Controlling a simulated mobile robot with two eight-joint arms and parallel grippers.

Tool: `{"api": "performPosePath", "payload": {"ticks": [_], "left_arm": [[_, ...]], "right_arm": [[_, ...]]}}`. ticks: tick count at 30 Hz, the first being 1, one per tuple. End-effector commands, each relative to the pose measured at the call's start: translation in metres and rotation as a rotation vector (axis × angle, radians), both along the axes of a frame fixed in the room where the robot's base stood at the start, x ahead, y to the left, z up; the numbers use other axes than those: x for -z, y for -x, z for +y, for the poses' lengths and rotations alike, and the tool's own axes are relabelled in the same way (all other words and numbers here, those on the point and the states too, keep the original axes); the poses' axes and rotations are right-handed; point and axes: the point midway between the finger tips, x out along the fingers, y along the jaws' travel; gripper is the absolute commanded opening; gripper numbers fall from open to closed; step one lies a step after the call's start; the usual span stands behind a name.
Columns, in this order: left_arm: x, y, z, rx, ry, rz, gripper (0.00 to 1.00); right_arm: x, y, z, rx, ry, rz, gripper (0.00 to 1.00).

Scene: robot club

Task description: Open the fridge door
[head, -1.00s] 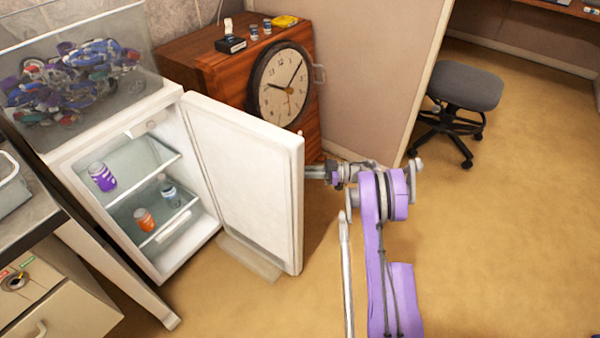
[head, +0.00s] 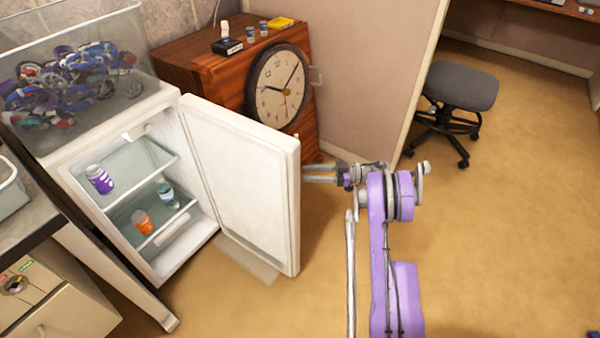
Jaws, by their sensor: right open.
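The small white fridge (head: 160,265) stands at the left with its door (head: 245,185) swung wide open, its inner face towards me. Inside, on glass shelves, are a purple can (head: 99,179), an orange can (head: 142,222) and a blue-grey can (head: 167,194). My right gripper (head: 306,174) is at the free edge of the door, on its outer side. Its fingers are open; their tips are partly hidden behind the door edge, so I cannot tell whether they touch it. My left gripper is not in view.
A clear bin (head: 75,75) of toy-like parts sits on the fridge. A wooden cabinet (head: 200,70) with a clock (head: 278,86) stands behind the door. A partition (head: 375,60) is behind my right arm. A stool (head: 460,88) stands back right; the floor at right is clear.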

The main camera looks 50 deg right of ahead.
Motion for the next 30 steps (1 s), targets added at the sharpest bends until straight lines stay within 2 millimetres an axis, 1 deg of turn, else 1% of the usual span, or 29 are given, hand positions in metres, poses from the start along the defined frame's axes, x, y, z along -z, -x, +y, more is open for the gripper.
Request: {"api": "performPosePath", "payload": {"ticks": [1,6,12,30], "left_arm": [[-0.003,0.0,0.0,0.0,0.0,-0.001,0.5],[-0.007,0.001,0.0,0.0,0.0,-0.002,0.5],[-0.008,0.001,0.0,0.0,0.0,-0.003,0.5],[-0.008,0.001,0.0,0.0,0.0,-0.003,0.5]], "right_arm": [[-0.001,0.009,-0.008,0.004,0.001,-0.001,0.45],[-0.001,0.033,-0.027,0.002,0.001,-0.001,0.45],[0.0,0.046,-0.038,0.0,0.001,-0.001,0.45],[0.0,0.048,-0.039,-0.001,0.0,0.0,0.45]]}}
